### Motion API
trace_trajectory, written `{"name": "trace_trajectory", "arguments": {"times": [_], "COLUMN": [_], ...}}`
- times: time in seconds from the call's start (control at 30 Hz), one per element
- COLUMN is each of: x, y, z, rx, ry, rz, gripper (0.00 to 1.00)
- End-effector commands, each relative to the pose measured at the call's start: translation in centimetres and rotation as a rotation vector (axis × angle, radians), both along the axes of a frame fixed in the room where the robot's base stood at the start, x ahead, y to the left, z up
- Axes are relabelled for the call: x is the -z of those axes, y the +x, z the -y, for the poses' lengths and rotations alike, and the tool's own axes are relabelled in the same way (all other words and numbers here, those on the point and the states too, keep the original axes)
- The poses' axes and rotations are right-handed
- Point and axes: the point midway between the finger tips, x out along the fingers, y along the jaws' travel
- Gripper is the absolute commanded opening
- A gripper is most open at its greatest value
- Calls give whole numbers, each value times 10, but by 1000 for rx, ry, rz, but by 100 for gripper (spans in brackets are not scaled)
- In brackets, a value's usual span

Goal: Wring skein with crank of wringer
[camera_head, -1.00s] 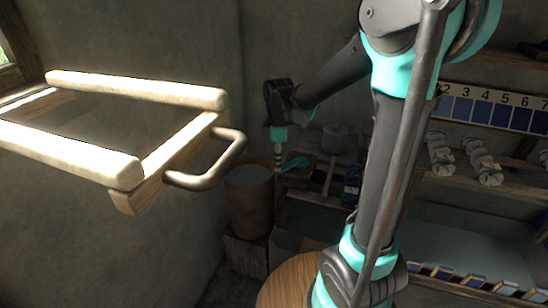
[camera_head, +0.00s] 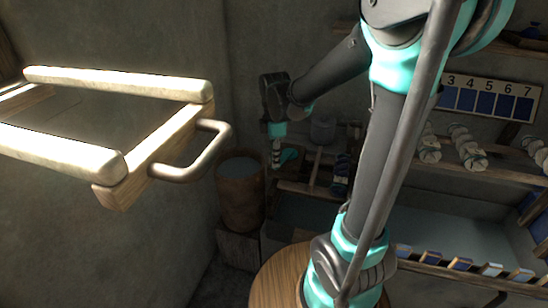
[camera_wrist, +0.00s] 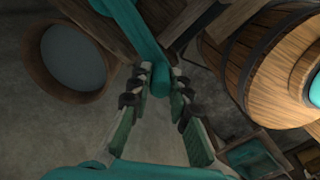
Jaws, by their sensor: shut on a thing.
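My gripper (camera_head: 276,158) reaches down at the back, beside a brown bucket. In the wrist view my gripper's two fingers (camera_wrist: 160,92) close on the rounded end of a teal crank handle (camera_wrist: 160,74). The teal crank also shows in the head view (camera_head: 290,155), just right of the gripper. Its bar runs up and away in the wrist view. The wringer's body and a skein on it cannot be made out clearly.
The brown bucket (camera_head: 240,200) holds greyish liquid; it also shows in the wrist view (camera_wrist: 36,73). A hooped wooden tub (camera_wrist: 240,55) is right of the gripper. A pale-barred frame (camera_head: 130,178) fills the left foreground. Shelves with skeins (camera_head: 470,155) stand right.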

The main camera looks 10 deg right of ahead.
Motion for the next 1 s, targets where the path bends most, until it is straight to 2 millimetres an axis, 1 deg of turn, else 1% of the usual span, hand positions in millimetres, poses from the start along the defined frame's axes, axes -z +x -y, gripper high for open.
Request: {"name": "trace_trajectory", "arguments": {"times": [0.1,0.13,0.2,0.3,0.57,0.67,0.77,0.83,1.0], "x": [1,1,1,1,0,-4,-13,-24,-56], "y": [-2,-2,-2,-2,-1,-1,-1,-1,-1], "z": [2,2,2,1,1,1,1,1,1], "rx": [2,2,2,1,1,1,1,1,1], "ry": [-4,-4,-4,-3,-1,-1,-1,-1,-1], "rz": [-4,-4,-4,-4,-3,-2,-2,-2,-2], "gripper": [0,20,29,39,39,39,39,39,39]}}
